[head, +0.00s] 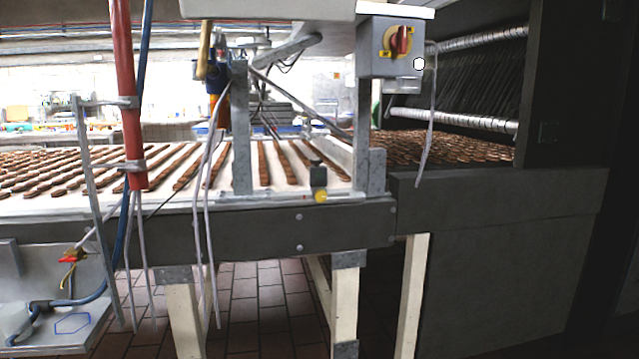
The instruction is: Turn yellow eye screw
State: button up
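A small round yellow piece (320,196), which looks like the yellow eye screw, sits at the front edge of the conveyor, at the foot of a short black post (318,175). It is too small to tell whether it has an eye or which way it is turned. My gripper is not in the head view, and nothing is seen touching the yellow piece.
A grey switch box (390,47) with a red knob on yellow hangs above right. Metal uprights (242,130) flank the yellow piece. Loose cables (208,220) and a red pipe (128,95) hang at left. Biscuit rows cover the white belt (232,178).

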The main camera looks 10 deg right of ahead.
aim_at(321, 196)
jog(key=i+l+u, duration=0.15)
jog(key=l+u, duration=0.2)
jog(key=i+l+u, duration=0.1)
jog(key=l+u, duration=0.25)
jog(key=i+l+u, duration=0.1)
jog(key=l+u, duration=0.25)
